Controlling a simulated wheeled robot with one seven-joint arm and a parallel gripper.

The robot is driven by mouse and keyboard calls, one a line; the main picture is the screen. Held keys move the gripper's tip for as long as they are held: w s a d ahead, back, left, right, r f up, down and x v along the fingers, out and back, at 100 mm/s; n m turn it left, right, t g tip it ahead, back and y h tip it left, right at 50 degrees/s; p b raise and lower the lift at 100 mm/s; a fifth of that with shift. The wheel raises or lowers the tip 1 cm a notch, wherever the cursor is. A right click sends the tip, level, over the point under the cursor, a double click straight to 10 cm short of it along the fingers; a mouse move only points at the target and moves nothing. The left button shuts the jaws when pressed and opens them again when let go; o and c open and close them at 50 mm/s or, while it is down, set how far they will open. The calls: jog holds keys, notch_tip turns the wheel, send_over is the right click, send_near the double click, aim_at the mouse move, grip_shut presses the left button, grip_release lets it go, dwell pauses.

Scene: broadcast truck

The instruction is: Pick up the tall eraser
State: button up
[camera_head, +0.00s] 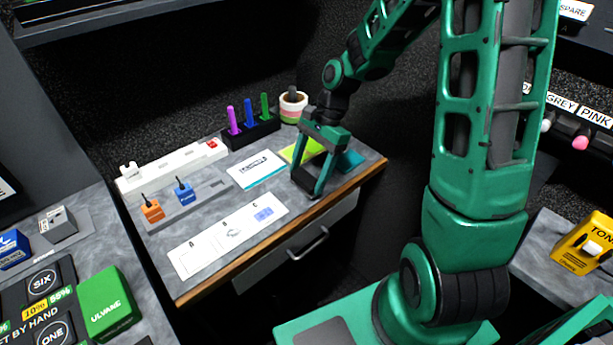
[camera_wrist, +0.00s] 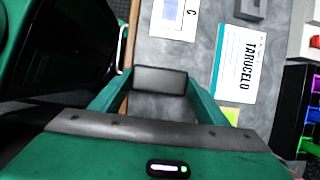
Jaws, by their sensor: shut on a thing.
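My gripper (camera_head: 307,184) is low at the right part of the grey desk, near its front edge. In the wrist view its two green fingers (camera_wrist: 160,92) are shut on a dark grey block, the eraser (camera_wrist: 160,78), one finger on each side. In the head view the fingers mostly hide the eraser. I cannot tell whether it touches the desk or is slightly above it.
The desk (camera_head: 215,262) holds a white card with printed boxes (camera_head: 228,234), a lettered card (camera_head: 257,169), a green-yellow note (camera_head: 301,151), colored markers in a black holder (camera_head: 253,132), a striped pot (camera_head: 292,106) and a white power strip (camera_head: 172,168). A drawer handle (camera_head: 308,244) sticks out in front.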

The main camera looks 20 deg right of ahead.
aim_at(301, 180)
jog(key=r, duration=0.3)
jog(key=shift+s+a, duration=0.15)
jog(key=shift+a, duration=0.15)
jog(key=s+a+r, duration=0.5)
jog(key=a+r, duration=0.1)
jog(key=a, duration=0.4)
jog(key=shift+r, duration=0.3)
jog(key=shift+o, duration=0.6)
jog(key=shift+s+d, duration=0.1)
